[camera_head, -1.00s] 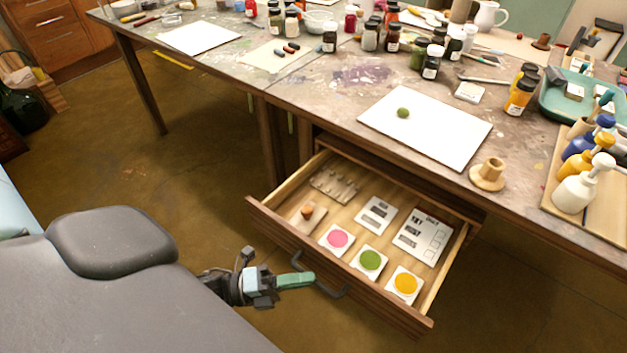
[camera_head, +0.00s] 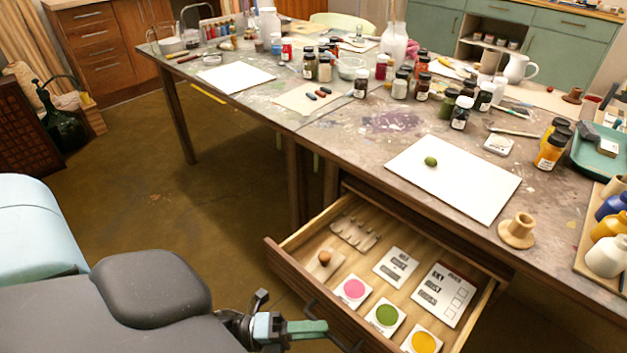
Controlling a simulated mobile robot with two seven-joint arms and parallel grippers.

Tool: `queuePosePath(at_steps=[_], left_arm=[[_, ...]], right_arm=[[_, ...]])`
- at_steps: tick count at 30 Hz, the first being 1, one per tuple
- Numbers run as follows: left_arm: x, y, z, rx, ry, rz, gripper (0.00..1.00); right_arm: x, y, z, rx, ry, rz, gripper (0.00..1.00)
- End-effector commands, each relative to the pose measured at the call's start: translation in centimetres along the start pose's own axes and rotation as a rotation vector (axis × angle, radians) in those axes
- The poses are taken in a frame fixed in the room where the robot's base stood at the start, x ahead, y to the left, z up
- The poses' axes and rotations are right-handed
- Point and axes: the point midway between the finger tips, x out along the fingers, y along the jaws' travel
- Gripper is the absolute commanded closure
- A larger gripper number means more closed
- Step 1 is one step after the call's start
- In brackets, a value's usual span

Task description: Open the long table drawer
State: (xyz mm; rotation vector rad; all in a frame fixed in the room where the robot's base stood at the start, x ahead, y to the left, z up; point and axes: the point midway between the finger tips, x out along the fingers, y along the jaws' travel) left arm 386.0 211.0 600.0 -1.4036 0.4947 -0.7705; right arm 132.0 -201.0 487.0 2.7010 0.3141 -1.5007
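The long table drawer (camera_head: 282,259) is pulled out from under the front of the paint-stained table (camera_head: 350,150). Its inside shows cards, colour swatches and small wooden pieces. The dark bar handle (camera_head: 312,309) on the drawer front is partly cut off by the bottom edge. My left gripper (camera_head: 308,328), with green fingers, is in front of the drawer, its tips close to the handle. Whether it touches the handle, and how far its fingers are apart, I cannot tell. My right gripper is out of view.
A white sheet (camera_head: 455,185) with a green lump (camera_head: 430,161) lies on the table above the drawer. A wooden holder (camera_head: 517,231) stands near the table's front edge. Many paint jars stand further back. The floor (camera_head: 150,220) left of the drawer is clear.

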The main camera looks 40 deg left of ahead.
Motion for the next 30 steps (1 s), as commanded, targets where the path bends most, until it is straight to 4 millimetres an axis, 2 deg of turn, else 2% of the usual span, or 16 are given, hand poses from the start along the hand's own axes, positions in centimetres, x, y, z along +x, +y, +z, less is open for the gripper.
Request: queuePosePath(at_steps=[5, 12, 18, 30], left_arm=[[-1.2, 0.1, 0.0, -0.001, 0.0, 0.004, 0.67], [-5.0, 0.1, 0.0, -0.001, -0.001, 0.004, 0.67], [-7.3, 0.1, 0.0, -0.001, 0.0, 0.003, 0.67], [-7.8, 0.0, 0.0, 0.0, 0.0, 0.0, 0.67]], right_arm=[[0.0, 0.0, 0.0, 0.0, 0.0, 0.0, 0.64], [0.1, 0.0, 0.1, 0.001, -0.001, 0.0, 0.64], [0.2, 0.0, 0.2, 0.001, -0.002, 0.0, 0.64], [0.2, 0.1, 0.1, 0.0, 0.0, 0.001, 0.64]])
